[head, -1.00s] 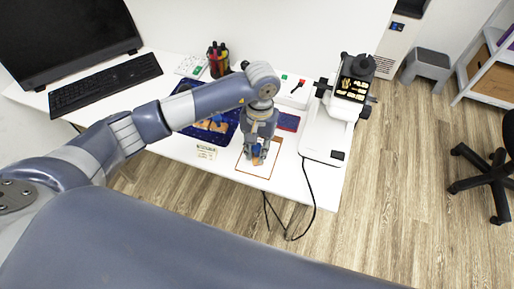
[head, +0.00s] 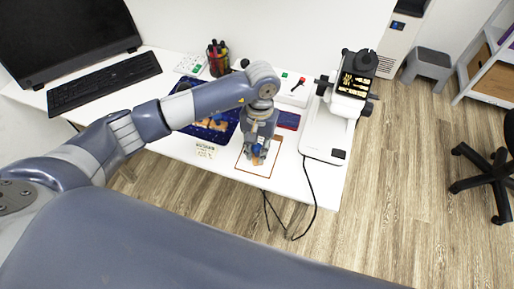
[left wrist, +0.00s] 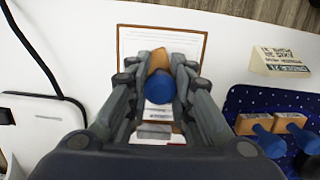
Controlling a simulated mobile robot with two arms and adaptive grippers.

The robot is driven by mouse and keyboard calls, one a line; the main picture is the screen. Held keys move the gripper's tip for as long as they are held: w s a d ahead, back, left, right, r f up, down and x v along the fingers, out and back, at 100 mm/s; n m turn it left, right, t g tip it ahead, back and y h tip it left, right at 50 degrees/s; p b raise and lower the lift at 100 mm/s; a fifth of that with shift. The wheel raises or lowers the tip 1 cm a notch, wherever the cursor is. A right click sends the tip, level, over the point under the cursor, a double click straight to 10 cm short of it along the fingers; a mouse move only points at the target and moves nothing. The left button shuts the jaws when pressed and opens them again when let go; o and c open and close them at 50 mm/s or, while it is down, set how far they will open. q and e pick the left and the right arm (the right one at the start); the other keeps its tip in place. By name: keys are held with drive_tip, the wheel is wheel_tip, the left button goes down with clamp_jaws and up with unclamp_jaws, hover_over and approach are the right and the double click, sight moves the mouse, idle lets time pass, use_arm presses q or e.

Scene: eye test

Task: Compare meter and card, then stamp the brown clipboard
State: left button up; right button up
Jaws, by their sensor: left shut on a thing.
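My left gripper (head: 257,154) is shut on a stamp with a blue knob (left wrist: 160,88) and a wooden block (left wrist: 159,61). It holds the stamp over the brown clipboard (head: 240,166), which bears a white sheet; I cannot tell whether the stamp touches it. In the left wrist view the clipboard (left wrist: 120,45) lies behind and under the fingers, partly hidden. The meter (head: 341,105) stands at the right with a black display (head: 357,84) showing pale yellow rows, too small to read. The card (head: 205,151) stands left of the clipboard; its text (left wrist: 281,60) is blurred. My right gripper is not in view.
A speckled blue tray (left wrist: 240,100) with more stamps (left wrist: 290,121) lies left of the clipboard, partly behind my arm. A pen cup (head: 218,58), keyboard (head: 105,80) and monitor (head: 65,35) stand farther back. A cable hangs over the table's front edge.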

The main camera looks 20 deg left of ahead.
sight(256, 148)
use_arm(q)
drive_tip(key=shift+s+f+b, duration=0.2)
drive_tip(key=shift+b, duration=0.25)
idle(1.7)
wheel_tip(256, 148, up, 2)
drive_tip(key=shift+w+r+p, duration=0.1)
drive_tip(key=shift+w+p, duration=0.05)
drive_tip(key=shift+p, duration=0.25)
drive_tip(key=shift+r+p, duration=0.85)
drive_tip(key=shift+r, duration=1.7)
